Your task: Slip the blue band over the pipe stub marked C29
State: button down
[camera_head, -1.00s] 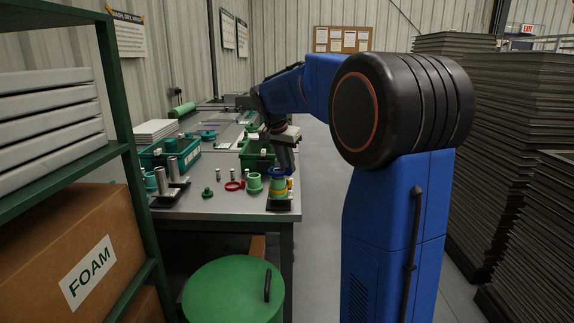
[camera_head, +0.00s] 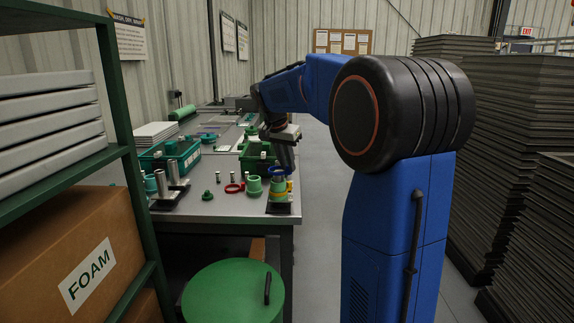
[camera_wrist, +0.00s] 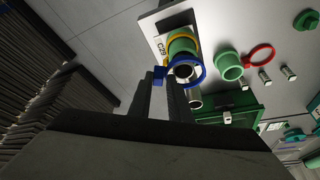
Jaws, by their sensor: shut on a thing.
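The blue band (camera_wrist: 204,73) is a ring with a small tab, and my gripper (camera_wrist: 166,82) is shut on the tab. In the wrist view the ring encircles the silver open end of the pipe stub (camera_wrist: 183,72). I cannot tell how far down it sits. The stub stands on a dark base with a C29 label (camera_wrist: 160,46) and carries a green sleeve (camera_wrist: 182,47) and a yellow band.
A green flanged collar (camera_wrist: 229,66) and a red ring (camera_wrist: 259,55) lie next to the stub, with small silver pins nearby. Green bins (camera_head: 182,157) and a twin-pipe stand (camera_head: 173,188) are farther left on the bench. Stacked dark panels (camera_head: 505,150) stand right.

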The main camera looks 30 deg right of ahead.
aim_at(288, 174)
jog(key=shift+f, duration=0.7)
dwell(1.2)
jog(key=shift+s+f, duration=0.2)
jog(key=shift+f, duration=0.2)
dwell(1.0)
jog(key=shift+f, duration=1.1)
dwell(2.4)
jog(key=c, duration=1.3)
grip_release()
jog(key=shift+c, duration=0.2)
